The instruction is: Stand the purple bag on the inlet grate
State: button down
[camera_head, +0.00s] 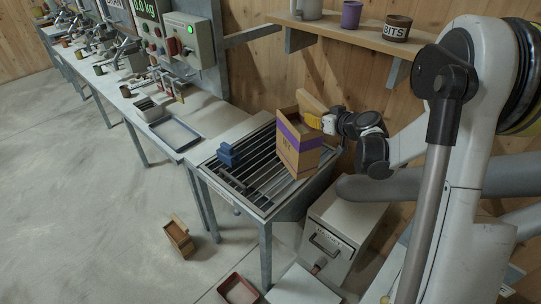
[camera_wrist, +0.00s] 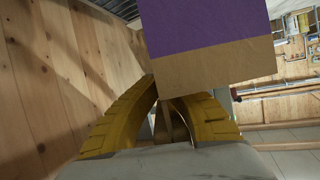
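The purple bag (camera_head: 297,146) is a brown paper bag with a purple band. In the head view it is upright and slightly tilted over the right part of the inlet grate (camera_head: 252,176), a rack of dark bars in a metal table. I cannot tell whether its base touches the bars. My gripper (camera_head: 322,123) is at the bag's upper right side. In the wrist view the bag (camera_wrist: 205,65) fills the top centre, between and above the yellow fingers of my gripper (camera_wrist: 172,110). The fingers curve in toward the bag; their tips are partly hidden behind it.
A blue block-like object (camera_head: 229,154) sits on the grate's left side. A shelf (camera_head: 345,31) with a purple cup (camera_head: 351,15) and a labelled pot (camera_head: 397,28) hangs above. A grey cabinet (camera_head: 338,232) stands below right. A brown box (camera_head: 179,237) lies on the floor.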

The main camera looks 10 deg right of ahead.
aim_at(282, 139)
jog(key=w+a+f+b, duration=0.1)
jog(key=a+f, duration=0.1)
jog(key=a, duration=0.1)
jog(key=w+a+f+b, duration=0.1)
jog(key=w+a+f, duration=0.1)
jog(key=a, duration=0.1)
jog(key=w+a+f+b, duration=0.1)
jog(key=a+f, duration=0.1)
jog(key=a, duration=0.1)
jog(key=shift+w+a+f, duration=0.25)
jog(key=shift+a, duration=0.05)
jog(key=shift+f+b, duration=1.2)
jog(key=shift+f, duration=0.8)
jog(key=shift+r, duration=0.1)
jog(key=c, duration=2)
grip_release()
jog(key=shift+f, duration=0.2)
jog(key=o, duration=0.4)
jog(key=shift+r, duration=0.1)
